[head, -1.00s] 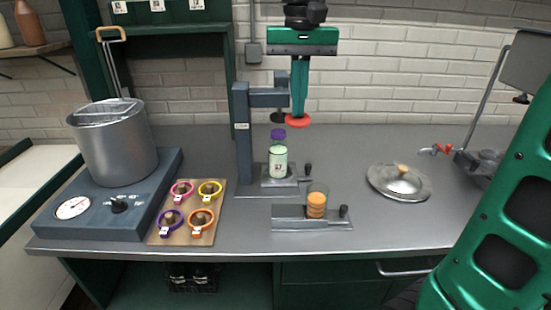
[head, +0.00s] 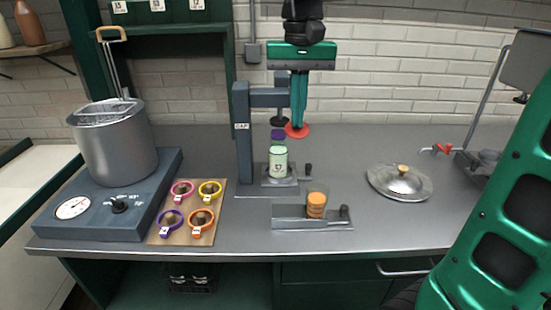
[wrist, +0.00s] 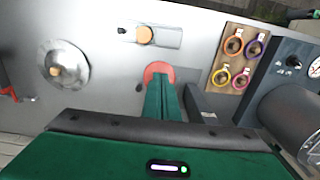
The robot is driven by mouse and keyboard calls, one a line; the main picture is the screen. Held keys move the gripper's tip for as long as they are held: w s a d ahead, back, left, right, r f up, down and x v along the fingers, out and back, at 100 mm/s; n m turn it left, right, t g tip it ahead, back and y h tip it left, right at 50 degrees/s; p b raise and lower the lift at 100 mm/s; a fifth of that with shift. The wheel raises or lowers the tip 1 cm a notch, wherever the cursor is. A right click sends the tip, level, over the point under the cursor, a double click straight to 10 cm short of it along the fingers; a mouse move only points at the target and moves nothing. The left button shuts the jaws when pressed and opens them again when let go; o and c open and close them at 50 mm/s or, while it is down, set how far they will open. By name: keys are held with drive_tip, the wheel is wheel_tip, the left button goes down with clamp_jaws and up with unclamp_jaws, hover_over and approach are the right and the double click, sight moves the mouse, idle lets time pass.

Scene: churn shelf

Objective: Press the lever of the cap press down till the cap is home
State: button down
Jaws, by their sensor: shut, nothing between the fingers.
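The cap press (head: 243,130) is a dark post with an arm, a dark press head and a red lever end (head: 297,131). My gripper (head: 297,122) is shut and empty, with its green fingertips on or just above the red lever end; in the wrist view the fingertips (wrist: 161,80) overlap the red disc (wrist: 158,70). A pale green bottle (head: 278,162) stands upright on the press base (head: 285,182). A purple cap (head: 278,135) is at the bottle's top, under the press head. Whether the cap is seated cannot be told.
A tray holding an orange-filled jar (head: 316,205) sits in front. A board of coloured rings (head: 215,232) and a steel pot (head: 115,148) on a heater stand left. A round lid (head: 400,182) lies right. The counter between is free.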

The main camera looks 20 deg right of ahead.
drive_tip(key=shift+f, duration=0.15)
drive_tip(key=shift+w+f, duration=0.2)
drive_tip(key=shift+f, duration=0.45)
drive_tip(key=shift+d, duration=0.1)
drive_tip(key=shift+w+f, duration=0.2)
drive_tip(key=shift+f, duration=0.7)
drive_tip(key=shift+w+d+f, duration=0.15)
drive_tip(key=shift+w+f, duration=0.2)
drive_tip(key=shift+f, duration=0.5)
